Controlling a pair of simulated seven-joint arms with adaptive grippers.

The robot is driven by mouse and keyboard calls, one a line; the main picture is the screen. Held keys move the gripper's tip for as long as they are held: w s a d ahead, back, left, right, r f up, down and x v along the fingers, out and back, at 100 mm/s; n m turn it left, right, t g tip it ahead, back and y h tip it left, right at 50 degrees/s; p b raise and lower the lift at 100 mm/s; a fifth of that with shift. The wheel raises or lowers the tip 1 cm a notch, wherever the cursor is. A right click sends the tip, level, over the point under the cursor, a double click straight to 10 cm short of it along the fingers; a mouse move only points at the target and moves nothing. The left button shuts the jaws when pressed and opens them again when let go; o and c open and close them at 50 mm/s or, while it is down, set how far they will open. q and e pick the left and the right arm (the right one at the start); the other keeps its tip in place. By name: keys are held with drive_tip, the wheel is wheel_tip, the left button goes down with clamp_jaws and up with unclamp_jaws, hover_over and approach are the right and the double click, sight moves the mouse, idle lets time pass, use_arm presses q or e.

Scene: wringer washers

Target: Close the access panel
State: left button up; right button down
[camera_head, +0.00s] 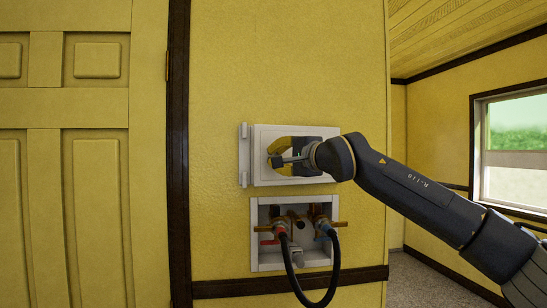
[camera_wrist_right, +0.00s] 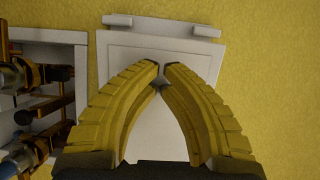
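The white access panel (camera_head: 262,175) is on the yellow wall, with its hinge strip (camera_head: 243,155) along its left side. It looks close to the wall, but I cannot tell whether it is flush. In the right wrist view the panel (camera_wrist_right: 125,52) fills the middle, with its hinges at the top. My right gripper (camera_head: 272,153) is in front of the panel and hides part of its face. Its curved yellow fingers come together almost tip to tip (camera_wrist_right: 161,68) with nothing between them. I cannot tell whether they touch the panel. My left gripper is out of view.
Below the panel is a recessed white valve box (camera_head: 255,232) with valves and a black hose (camera_head: 308,303) hanging out. A yellow door (camera_head: 85,105) and dark trim (camera_head: 179,150) are at left. A window (camera_head: 515,150) is at far right.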

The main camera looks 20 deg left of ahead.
drive_tip(key=shift+w+a+m+t+h, duration=0.3)
drive_tip(key=shift+w+a+m+t, duration=0.15)
drive_tip(key=shift+w+a, duration=0.35)
drive_tip(key=shift+w+a+m+t+h, duration=0.25)
drive_tip(key=shift+w+a+t+h, duration=0.1)
drive_tip(key=shift+a+t, duration=0.1)
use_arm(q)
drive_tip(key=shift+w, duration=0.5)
use_arm(e)
drive_tip(key=shift+w+a, duration=0.1)
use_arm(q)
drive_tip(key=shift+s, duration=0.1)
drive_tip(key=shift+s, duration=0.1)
